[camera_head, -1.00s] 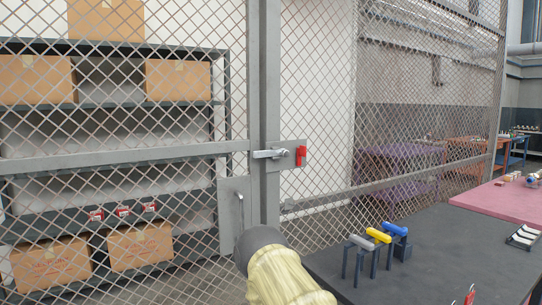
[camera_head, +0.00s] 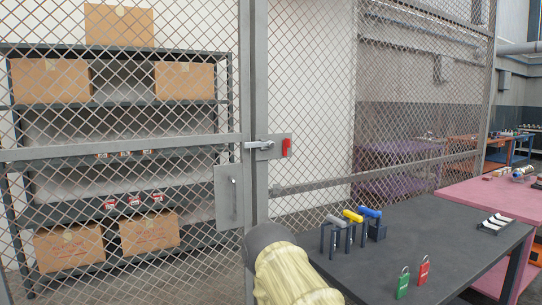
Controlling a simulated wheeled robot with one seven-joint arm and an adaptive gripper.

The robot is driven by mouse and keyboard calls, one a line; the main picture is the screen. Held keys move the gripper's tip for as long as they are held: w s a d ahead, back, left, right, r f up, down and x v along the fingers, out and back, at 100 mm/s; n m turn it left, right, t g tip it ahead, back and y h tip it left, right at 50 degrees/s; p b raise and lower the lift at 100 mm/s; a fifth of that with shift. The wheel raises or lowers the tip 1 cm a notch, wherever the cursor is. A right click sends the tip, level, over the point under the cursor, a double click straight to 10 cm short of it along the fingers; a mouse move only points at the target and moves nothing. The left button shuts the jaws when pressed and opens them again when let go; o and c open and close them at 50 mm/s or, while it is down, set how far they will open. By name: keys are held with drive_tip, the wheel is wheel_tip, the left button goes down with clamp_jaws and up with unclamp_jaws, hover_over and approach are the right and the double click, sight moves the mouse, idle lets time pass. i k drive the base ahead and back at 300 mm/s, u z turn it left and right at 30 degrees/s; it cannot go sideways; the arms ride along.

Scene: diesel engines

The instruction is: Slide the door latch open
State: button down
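The door latch (camera_head: 258,145) is a light metal bar on a grey plate, lying across the gap between the wire-mesh door and its post. A red padlock-like piece (camera_head: 287,147) is at the plate's right end. The mesh door (camera_head: 120,152) is on the left and looks closed, with a vertical handle on a grey plate (camera_head: 228,197) below the latch. A dark and cream part of my arm shows at the bottom centre, below the latch and apart from it. My gripper's fingers are not visible.
A dark table (camera_head: 440,240) on the right holds several coloured-handled items on stands, plus a green padlock (camera_head: 403,284) and a red padlock (camera_head: 423,270). A pink table (camera_head: 505,198) is beyond it. Shelves with cardboard boxes (camera_head: 150,232) stand behind the mesh.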

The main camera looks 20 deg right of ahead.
sight(271, 144)
drive_tip(key=u, duration=0.3)
drive_tip(key=i, duration=1)
drive_tip(key=z, duration=0.3)
